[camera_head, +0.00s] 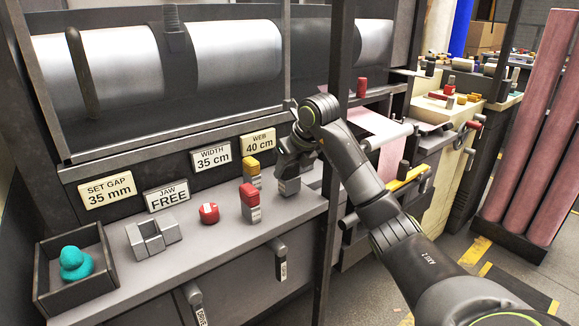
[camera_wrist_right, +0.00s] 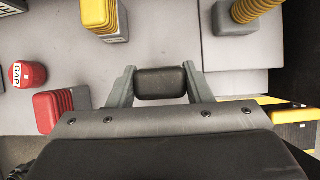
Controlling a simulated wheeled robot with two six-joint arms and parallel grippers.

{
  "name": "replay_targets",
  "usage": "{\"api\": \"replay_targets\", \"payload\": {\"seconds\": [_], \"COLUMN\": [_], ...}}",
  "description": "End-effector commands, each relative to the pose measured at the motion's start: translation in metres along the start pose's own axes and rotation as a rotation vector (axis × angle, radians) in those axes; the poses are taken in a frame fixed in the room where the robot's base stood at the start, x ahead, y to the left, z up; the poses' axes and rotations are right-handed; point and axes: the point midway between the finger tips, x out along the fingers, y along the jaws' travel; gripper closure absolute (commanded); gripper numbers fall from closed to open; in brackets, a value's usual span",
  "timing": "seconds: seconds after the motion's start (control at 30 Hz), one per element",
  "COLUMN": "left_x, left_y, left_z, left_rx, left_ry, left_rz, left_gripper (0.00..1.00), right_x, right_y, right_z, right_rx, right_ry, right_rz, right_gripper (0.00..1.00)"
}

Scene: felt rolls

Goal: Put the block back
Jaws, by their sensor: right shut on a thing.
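My right gripper (camera_head: 289,172) points down over the right end of the grey ledge. It is shut on a dark-topped block (camera_wrist_right: 160,82), held between both fingers in the right wrist view. The block's grey lower part (camera_head: 289,187) shows below the fingers in the head view; I cannot tell whether it touches the ledge. A red-topped block (camera_head: 250,196) and a yellow-topped block (camera_head: 251,168) stand upright to its left. They also show in the wrist view, red (camera_wrist_right: 53,108) and yellow (camera_wrist_right: 100,15). My left gripper is not in view.
A red GAP knob (camera_head: 208,212), a grey notched fixture (camera_head: 140,245) and a dark tray (camera_head: 47,268) holding a teal duck (camera_head: 76,263) lie further left. Signs and rollers stand behind. A dark post (camera_head: 333,200) rises just right of the gripper.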

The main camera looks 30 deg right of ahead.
Motion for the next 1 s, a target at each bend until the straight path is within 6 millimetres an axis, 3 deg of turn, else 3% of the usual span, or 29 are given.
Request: {"api": "replay_targets", "payload": {"seconds": [0.57, 0.6, 0.77, 1.0], "left_x": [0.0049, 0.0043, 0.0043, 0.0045], "left_y": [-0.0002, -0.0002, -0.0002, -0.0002], "left_z": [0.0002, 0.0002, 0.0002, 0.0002], "left_rx": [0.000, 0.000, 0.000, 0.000], "left_ry": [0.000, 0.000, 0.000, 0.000], "left_rz": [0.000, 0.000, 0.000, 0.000], "left_gripper": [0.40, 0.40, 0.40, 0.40], "right_x": [0.0074, 0.0067, 0.0068, 0.0078], "right_y": [0.0002, 0.0002, 0.0001, -0.0001], "right_z": [-0.0039, -0.0035, -0.0037, -0.0047], "right_rx": [-0.001, -0.001, -0.001, 0.000], "right_ry": [-0.002, -0.002, -0.002, 0.002], "right_rz": [0.000, 0.000, 0.000, 0.000], "right_gripper": [0.86, 0.49, 0.29, 0.29]}}
